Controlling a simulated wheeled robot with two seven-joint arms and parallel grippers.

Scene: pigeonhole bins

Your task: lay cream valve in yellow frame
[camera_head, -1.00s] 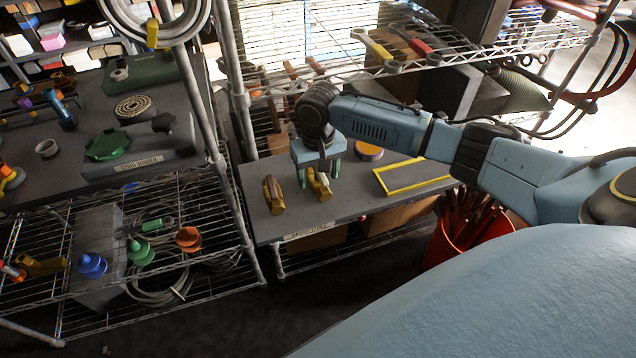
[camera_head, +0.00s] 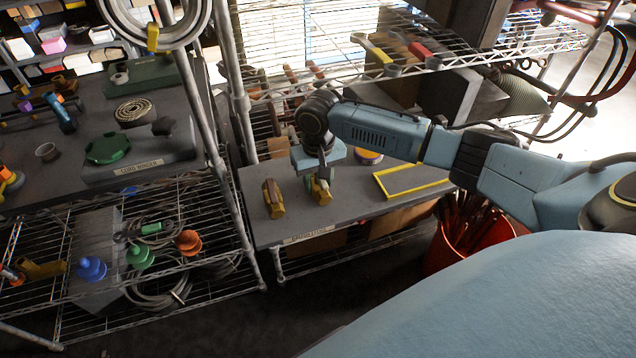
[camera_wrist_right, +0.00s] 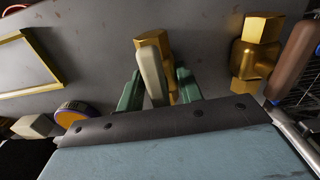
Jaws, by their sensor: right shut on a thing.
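The cream valve (camera_head: 322,193), a brass body with a cream lever, stands on the grey shelf board. It shows larger in the right wrist view (camera_wrist_right: 152,72). My right gripper (camera_head: 318,184) points down and is shut on it, with its green fingers on either side of the valve in the wrist view (camera_wrist_right: 158,88). The yellow frame (camera_head: 379,184) lies flat and empty on the same board, to the right of the gripper; part of it shows in the wrist view (camera_wrist_right: 22,94). My left gripper is in neither view.
A second brass valve (camera_head: 273,200) stands just left of the cream one. A round purple-and-orange thing (camera_head: 369,157) sits behind, between gripper and frame. A wire shelf (camera_head: 470,55) hangs above, and a post (camera_head: 240,120) stands left. Bare board lies before the frame.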

